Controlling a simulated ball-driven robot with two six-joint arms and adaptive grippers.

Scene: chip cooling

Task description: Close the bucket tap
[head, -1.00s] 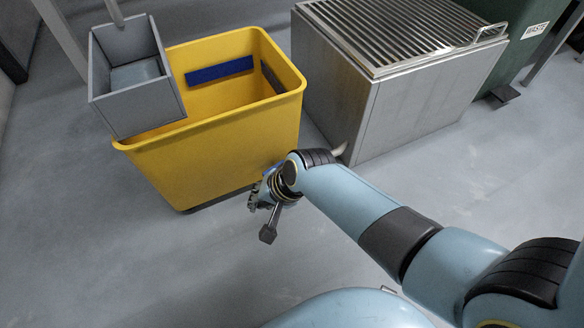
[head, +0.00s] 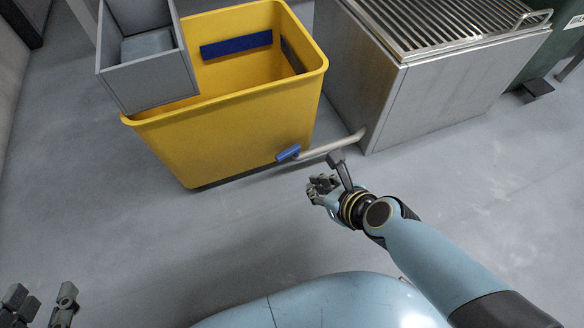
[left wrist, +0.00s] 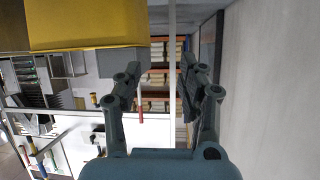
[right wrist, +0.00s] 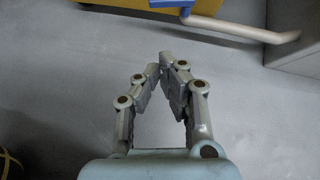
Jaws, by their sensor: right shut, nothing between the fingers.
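The tap's blue handle (head: 288,153) shows at the lower right of the yellow bucket (head: 225,135), at the end of a pale pipe (head: 330,145). In the head view the handle lies roughly in line with the pipe. The right wrist view shows the handle (right wrist: 172,3) at its top edge, partly cut off, with the pipe (right wrist: 235,30) beside it. My right gripper (head: 320,186) is shut and empty, below and right of the handle, apart from it. My left gripper (head: 40,302) is open and empty at the lower left, far from the tap.
A metal cabinet (head: 440,95) with a slatted top stands right of the bucket, and the pipe meets its side. A grey box (head: 150,75) sits at the bucket's left rim. The grey floor (head: 240,240) in front is clear.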

